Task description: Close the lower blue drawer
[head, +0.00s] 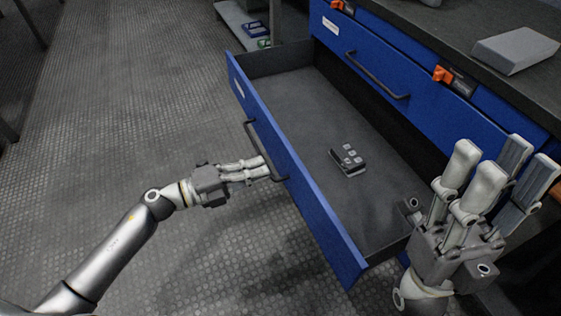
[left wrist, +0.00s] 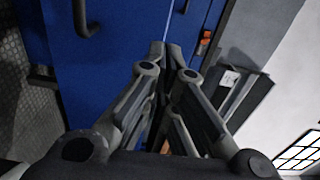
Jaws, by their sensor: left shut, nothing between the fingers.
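The lower blue drawer (head: 290,180) is pulled far out of the blue cabinet, with its grey interior showing. Its dark bar handle (head: 250,135) is on the outer front face. My left gripper (head: 262,168) is shut and empty, with its fingertips at the drawer front by the lower end of the handle; I cannot tell whether they touch. In the left wrist view my left gripper (left wrist: 167,50) has its fingers together before a blue surface. My right gripper (head: 500,165) is open and empty, fingers up, at the right near the drawer's near end.
A small dark device with light buttons (head: 348,160) lies in the drawer. Above it is a shut blue drawer (head: 400,80) with a dark handle and orange switches (head: 443,75). A grey box (head: 515,50) sits on the dark worktop. The floor (head: 130,110) at left is clear.

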